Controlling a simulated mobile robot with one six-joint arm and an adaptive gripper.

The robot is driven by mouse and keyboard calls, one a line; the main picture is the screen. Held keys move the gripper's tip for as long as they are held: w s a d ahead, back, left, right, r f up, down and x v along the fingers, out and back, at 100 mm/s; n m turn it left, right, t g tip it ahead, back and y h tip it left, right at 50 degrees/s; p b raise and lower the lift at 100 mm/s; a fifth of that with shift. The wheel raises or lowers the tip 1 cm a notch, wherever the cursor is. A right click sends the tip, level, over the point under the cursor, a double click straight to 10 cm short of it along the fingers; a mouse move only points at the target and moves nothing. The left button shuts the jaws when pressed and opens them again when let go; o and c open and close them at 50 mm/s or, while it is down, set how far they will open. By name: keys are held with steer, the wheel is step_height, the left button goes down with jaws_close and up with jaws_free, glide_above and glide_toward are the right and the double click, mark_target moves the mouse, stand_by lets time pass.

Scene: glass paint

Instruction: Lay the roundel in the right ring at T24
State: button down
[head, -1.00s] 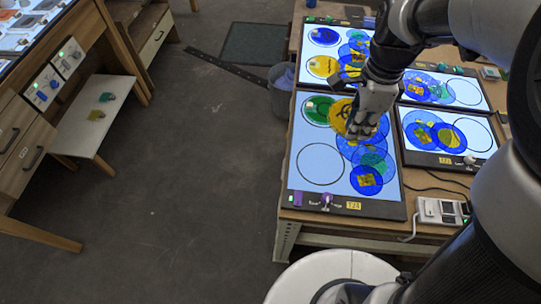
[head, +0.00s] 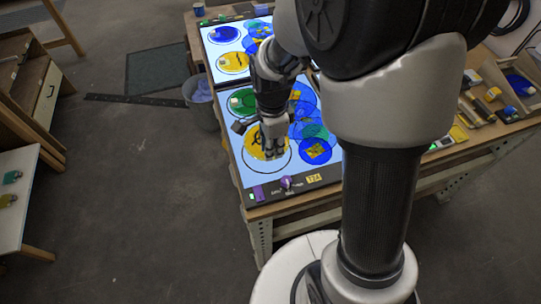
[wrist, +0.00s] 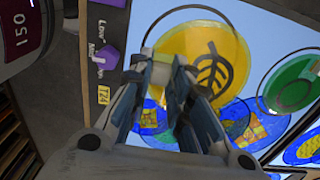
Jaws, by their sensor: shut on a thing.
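My gripper (head: 272,152) is shut on a yellow roundel (head: 256,141) with a black leaf drawing. The roundel also shows in the wrist view (wrist: 190,48), with my fingers (wrist: 165,78) at its near edge. It overlaps the black ring (head: 246,166) at the near end of the lit panel labelled T24 (head: 314,178). In the head view it sits off-centre, toward the ring's far side; its height over the glass is unclear. The label T24 (wrist: 104,94) shows in the wrist view. A green roundel (head: 243,106) lies in the panel's other ring.
Overlapping blue, green and patterned roundels (head: 314,132) lie along the panel's right side. A purple knob (head: 287,182) stands on the near frame. Another panel with blue (head: 224,35) and yellow (head: 233,62) roundels lies beyond. A bin (head: 201,105) stands left of the bench.

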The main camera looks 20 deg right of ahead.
steer(key=shift+f+b, duration=0.8)
steer(key=shift+f, duration=1.5)
steer(key=shift+f, duration=0.15)
steer(key=c, duration=1.5)
jaws_free()
